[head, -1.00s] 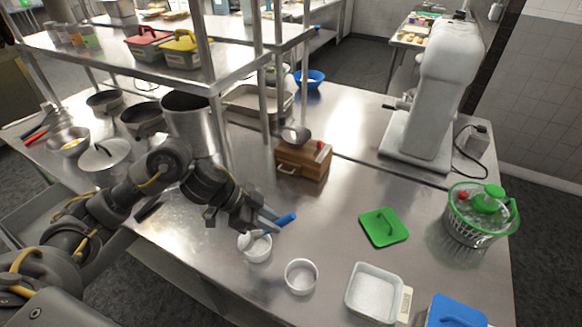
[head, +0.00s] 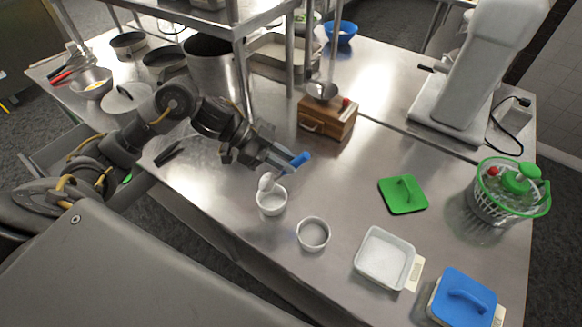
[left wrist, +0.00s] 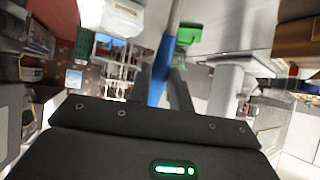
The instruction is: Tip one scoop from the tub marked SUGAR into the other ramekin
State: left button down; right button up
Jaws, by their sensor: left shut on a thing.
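My left gripper (head: 284,160) is shut on the blue handle of a scoop (head: 299,160). The scoop's pale bowl (head: 266,182) hangs, tilted, at the far rim of the nearer-left white ramekin (head: 271,207). I cannot tell whether the bowl holds anything. A second ramekin (head: 313,245) stands to the right; its contents are unclear. An open white tub (head: 361,270) of white grains stands further right, with an unreadable label. A blue-lidded tub (head: 462,298) is at the lower right. In the left wrist view the blue handle (left wrist: 160,80) lies between the fingers. My right gripper is out of view.
A green lid (head: 403,195) lies behind the open tub. A wooden box (head: 327,118), a shelf post, a salad spinner (head: 511,190) and a white mixer (head: 470,75) stand behind. A pot (head: 210,72) and pans are at the left. The counter around the ramekins is clear.

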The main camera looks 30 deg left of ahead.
pick_arm(q)
jog(key=shift+s+a+f+t+h+b, duration=0.15)
jog(key=shift+a+h+b, duration=0.55)
jog(key=shift+b, duration=0.85)
jog(key=shift+s+a+r+t+h+b, duration=0.1)
jog(key=shift+s+a+t+h+b, duration=0.15)
jog(key=shift+a+h+b, duration=0.9)
jog(key=b, duration=0.3)
jog(key=shift+s+a+r+h+b, duration=0.15)
jog(key=shift+a+r+h+b, duration=0.15)
jog(key=shift+r+h, duration=0.05)
jog(key=shift+a+r+t, duration=0.1)
jog(key=shift+t, duration=0.2)
jog(key=shift+s, duration=0.1)
